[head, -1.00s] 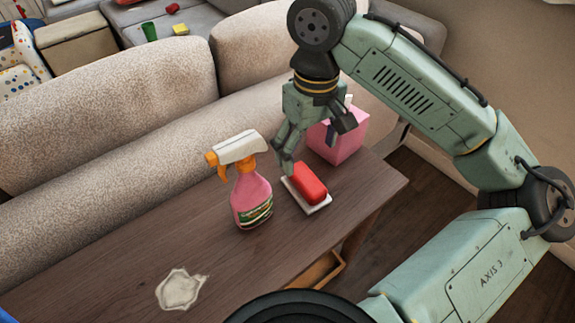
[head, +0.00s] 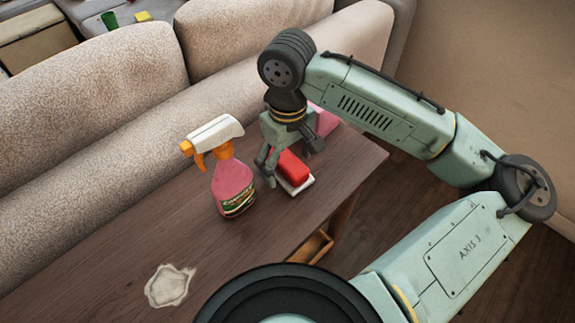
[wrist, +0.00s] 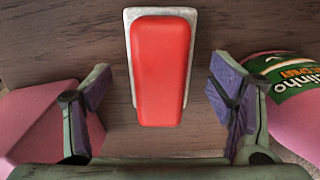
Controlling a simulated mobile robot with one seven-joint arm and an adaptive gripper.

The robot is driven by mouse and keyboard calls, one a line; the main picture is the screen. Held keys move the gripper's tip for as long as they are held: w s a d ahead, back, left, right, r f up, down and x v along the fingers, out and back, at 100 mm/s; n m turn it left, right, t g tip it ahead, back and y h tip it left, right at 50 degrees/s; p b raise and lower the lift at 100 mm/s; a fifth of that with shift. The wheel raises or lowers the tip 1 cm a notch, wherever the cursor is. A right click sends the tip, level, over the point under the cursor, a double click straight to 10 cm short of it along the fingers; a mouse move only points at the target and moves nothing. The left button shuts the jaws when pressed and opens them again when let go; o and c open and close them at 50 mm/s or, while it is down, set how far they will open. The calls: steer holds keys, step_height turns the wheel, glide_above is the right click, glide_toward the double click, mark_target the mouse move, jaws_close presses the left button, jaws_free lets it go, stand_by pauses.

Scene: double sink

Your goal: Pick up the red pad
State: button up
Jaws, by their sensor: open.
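The red pad (head: 290,166) lies on a pale flat base (head: 301,187) on the wooden table. In the wrist view the red pad (wrist: 161,70) is upright in the picture, ahead of and between the fingers. My gripper (head: 285,165) is open above the pad, with one finger on each side of it in the head view. In the wrist view my gripper (wrist: 160,105) shows purple finger pads with clear gaps to both sides of the pad. Nothing is held. The gripper partly hides the pad in the head view.
A pink spray bottle (head: 233,188) with a white and orange head stands close left of my gripper. A pink box (head: 324,122) stands behind it, mostly hidden. A pale flat patch (head: 169,286) lies on the table (head: 110,255). A beige sofa (head: 80,90) runs behind.

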mark_target(288, 159)
steer(key=shift+f, duration=0.3)
steer(key=shift+c, duration=0.4)
steer(key=c, duration=1.1)
steer(key=shift+o, duration=0.2)
step_height(288, 159, up, 10)
steer(key=shift+r+p, duration=0.1)
steer(key=shift+p, duration=0.25)
